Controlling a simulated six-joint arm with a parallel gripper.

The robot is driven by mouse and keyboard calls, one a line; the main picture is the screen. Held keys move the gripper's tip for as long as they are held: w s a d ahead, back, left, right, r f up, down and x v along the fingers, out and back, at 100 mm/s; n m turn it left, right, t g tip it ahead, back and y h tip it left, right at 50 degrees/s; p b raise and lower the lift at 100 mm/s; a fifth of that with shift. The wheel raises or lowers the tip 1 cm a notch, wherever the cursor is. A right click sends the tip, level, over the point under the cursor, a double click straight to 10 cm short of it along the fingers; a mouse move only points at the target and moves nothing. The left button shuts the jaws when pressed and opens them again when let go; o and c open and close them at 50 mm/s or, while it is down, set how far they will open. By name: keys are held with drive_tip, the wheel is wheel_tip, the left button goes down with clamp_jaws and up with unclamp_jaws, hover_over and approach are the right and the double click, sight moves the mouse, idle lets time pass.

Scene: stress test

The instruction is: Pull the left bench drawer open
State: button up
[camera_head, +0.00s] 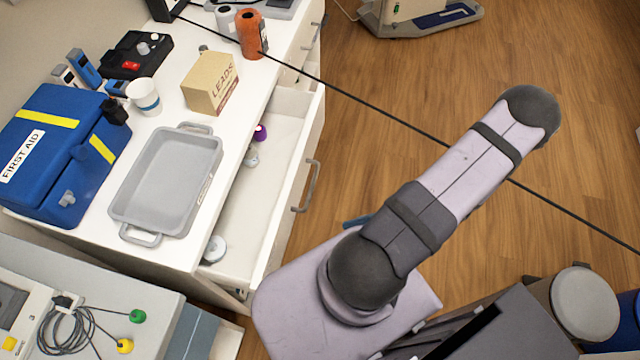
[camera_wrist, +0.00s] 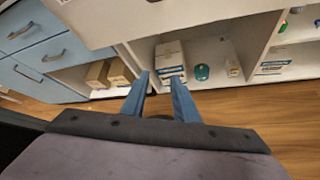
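A white bench drawer (camera_head: 285,205) with a grey bar handle (camera_head: 306,187) stands pulled out of the bench in the head view. Its inside shows, with a purple-capped item (camera_head: 260,132) and a round white item (camera_head: 214,249) in it. A pale panel (camera_wrist: 190,18) fills the top of the wrist view; I cannot tell if it is this drawer. My gripper (camera_wrist: 160,84) shows two blue fingers, apart with nothing between them, below that panel. In the head view my arm hides most of my gripper. The handle is clear of my fingers.
The bench top holds a grey tray (camera_head: 113,215), a cardboard box (camera_head: 210,83), a paper cup (camera_head: 144,97) and a blue first aid bag (camera_head: 45,135). Open shelves with boxes (camera_wrist: 170,62) lie ahead in the wrist view. Wooden floor (camera_head: 400,85) is free right of the bench.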

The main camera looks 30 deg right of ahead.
drive_tip(key=w+d+r+m+t, duration=0.1)
drive_tip(key=w+r+m+t, duration=0.1)
drive_tip(key=m, duration=0.5)
drive_tip(key=w+d+r+m+t+y, duration=0.1)
drive_tip(key=w+r+m+t, duration=0.2)
drive_tip(key=w+r+m, duration=0.2)
drive_tip(key=r+m, duration=0.1)
drive_tip(key=m, duration=0.2)
drive_tip(key=shift+d, duration=0.3)
drive_tip(key=shift+a, duration=0.1)
drive_tip(key=p+x, duration=0.1)
drive_tip(key=x, duration=0.6)
clamp_jaws()
